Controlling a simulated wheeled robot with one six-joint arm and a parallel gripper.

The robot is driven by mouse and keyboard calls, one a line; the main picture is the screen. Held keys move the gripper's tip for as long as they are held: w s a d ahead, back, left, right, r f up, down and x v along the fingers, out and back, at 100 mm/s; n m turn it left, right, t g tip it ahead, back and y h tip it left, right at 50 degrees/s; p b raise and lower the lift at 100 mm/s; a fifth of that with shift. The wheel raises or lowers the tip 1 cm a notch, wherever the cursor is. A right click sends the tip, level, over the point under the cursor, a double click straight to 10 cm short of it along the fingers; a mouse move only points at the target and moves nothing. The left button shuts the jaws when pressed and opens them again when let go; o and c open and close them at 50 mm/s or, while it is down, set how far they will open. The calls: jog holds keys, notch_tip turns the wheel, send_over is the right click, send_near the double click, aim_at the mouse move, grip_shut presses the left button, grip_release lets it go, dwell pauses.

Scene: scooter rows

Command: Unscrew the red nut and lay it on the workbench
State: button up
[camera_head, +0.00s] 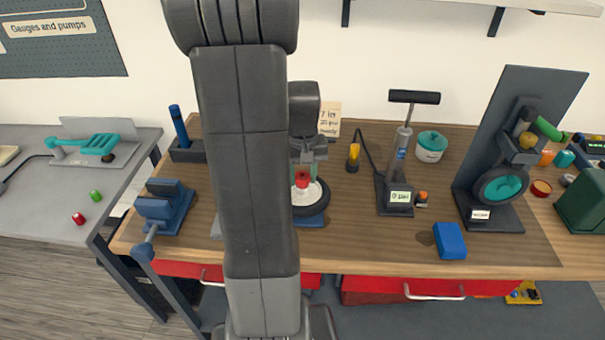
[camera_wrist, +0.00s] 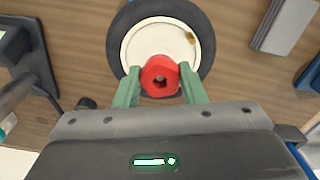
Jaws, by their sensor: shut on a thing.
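The red nut (camera_wrist: 160,76) sits between the green fingers of my gripper (camera_wrist: 160,88) in the wrist view, with a dark hex-shaped hole in its face. The gripper is shut on it. Behind it is a wheel with a white disc (camera_wrist: 138,42) and a dark tyre (camera_wrist: 204,34). In the head view the red nut (camera_head: 302,180) shows over the wheel (camera_head: 312,209), which lies on a blue base (camera_head: 311,221) on the wooden workbench (camera_head: 350,236). My arm hides part of the wheel's left side. I cannot tell whether the nut touches the wheel.
A blue vise (camera_head: 165,207) stands at the left, and a pump with a gauge (camera_head: 398,170) stands right of the wheel. A blue block (camera_head: 449,241) lies near the front edge. A dark stand (camera_head: 500,185) is farther right. Bare wood lies between the wheel and the blue block.

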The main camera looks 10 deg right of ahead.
jog(key=n, duration=0.8)
jog(key=shift+n, duration=0.4)
jog(key=n, duration=0.8)
jog(key=shift+f, duration=0.1)
jog(key=shift+s, duration=0.1)
jog(key=o, duration=1)
jog(key=shift+a, duration=0.1)
jog(key=shift+c, duration=0.2)
jog(key=shift+o, duration=0.4)
jog(key=shift+a, duration=0.1)
